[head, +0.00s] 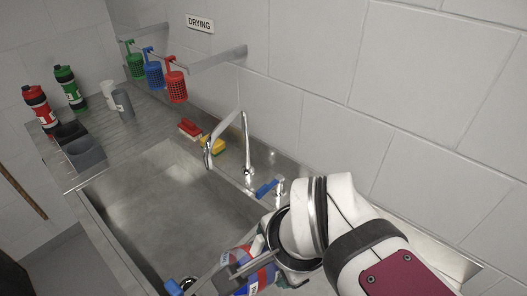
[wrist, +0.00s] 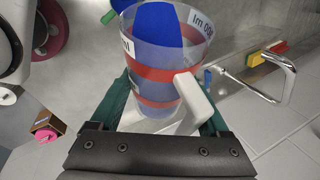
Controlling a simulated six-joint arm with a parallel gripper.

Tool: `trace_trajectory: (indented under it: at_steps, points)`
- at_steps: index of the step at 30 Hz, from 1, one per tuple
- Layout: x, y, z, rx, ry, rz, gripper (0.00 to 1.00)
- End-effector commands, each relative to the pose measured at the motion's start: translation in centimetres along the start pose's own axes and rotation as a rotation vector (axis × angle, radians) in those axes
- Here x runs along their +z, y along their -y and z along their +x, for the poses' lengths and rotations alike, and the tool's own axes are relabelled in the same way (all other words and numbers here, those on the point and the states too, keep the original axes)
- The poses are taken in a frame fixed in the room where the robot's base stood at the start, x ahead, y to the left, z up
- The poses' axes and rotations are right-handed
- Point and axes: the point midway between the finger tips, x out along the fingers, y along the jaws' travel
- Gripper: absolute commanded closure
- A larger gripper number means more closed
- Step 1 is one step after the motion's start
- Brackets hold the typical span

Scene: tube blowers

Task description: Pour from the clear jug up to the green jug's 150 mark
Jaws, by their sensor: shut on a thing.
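The clear jug (wrist: 150,58), with red and blue bands, printed markings and a white handle (wrist: 196,103), is held in my gripper (wrist: 166,118) in the wrist view. Dark green finger parts show at either side of the jug. In the head view the jug (head: 264,276) is low in the picture at the sink's near right, partly hidden by my gripper (head: 243,268). I cannot tell its liquid level or tilt. I cannot make out a green jug in either view.
A steel sink (head: 150,210) has a tall tap (head: 243,150) behind it. Coloured baskets (head: 153,75) hang on the wall. The basin's middle is clear.

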Motion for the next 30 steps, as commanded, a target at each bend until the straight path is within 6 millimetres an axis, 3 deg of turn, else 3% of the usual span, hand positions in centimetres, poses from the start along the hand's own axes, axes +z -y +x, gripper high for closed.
trace_trajectory:
  at_steps: [11, 30]
  points:
    - [-0.2, 0.6, -1.5, 0.047, 0.298, 0.116, 1.00]
    - [-0.1, 2.0, -5.5, 0.170, 1.112, 0.406, 1.00]
